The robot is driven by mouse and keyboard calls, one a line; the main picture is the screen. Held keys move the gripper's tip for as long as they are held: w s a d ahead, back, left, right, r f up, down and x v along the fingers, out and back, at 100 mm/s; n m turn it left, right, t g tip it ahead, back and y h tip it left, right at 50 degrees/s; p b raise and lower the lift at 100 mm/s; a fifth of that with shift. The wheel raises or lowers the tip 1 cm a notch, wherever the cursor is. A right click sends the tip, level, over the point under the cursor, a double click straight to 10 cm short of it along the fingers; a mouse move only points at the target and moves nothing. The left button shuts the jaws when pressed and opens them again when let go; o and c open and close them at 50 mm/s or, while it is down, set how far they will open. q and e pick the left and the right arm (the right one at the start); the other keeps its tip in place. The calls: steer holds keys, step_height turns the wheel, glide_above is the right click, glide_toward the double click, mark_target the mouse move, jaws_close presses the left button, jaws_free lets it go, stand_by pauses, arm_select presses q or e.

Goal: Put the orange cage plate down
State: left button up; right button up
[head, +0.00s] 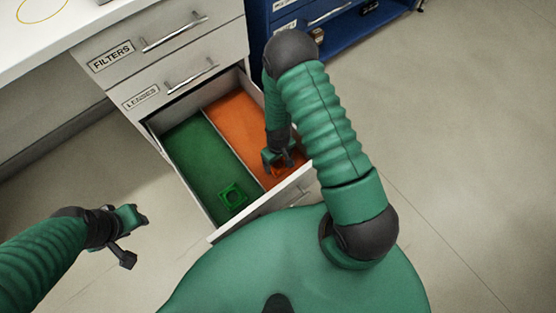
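The orange cage plate (288,166) is low in the orange-floored right compartment of the open drawer, partly hidden by my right gripper. My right gripper (283,163) reaches down into that compartment, right at the plate. Its fingertips are small and dark against the orange, so whether they grip the plate or are spread around it cannot be told. My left gripper (134,233) is open and empty, out over the floor to the left of the drawer.
A green cage plate (232,197) lies in the drawer's green left compartment (196,150). A thin divider (232,137) separates it from the orange compartment (233,113). Closed drawers labelled FILTERS (112,56) and LENSES (141,97) are above. A blue cabinet (345,35) stands behind.

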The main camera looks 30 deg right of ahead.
steer(key=shift+o, duration=1.2)
steer(key=shift+r, duration=0.1)
steer(key=s+a+r+t+p, duration=0.1)
steer(key=s+a+r+p, duration=0.1)
steer(key=r, duration=1.4)
steer(key=s+a+r+m+t+p, duration=0.1)
steer(key=s+a+r+p, duration=0.1)
steer(key=r, duration=1.5)
steer(key=shift+s+a+t+p, duration=0.2)
steer(key=shift+a+t+p, duration=0.15)
steer(key=shift+p, duration=0.5)
steer(key=shift+s+d, duration=0.1)
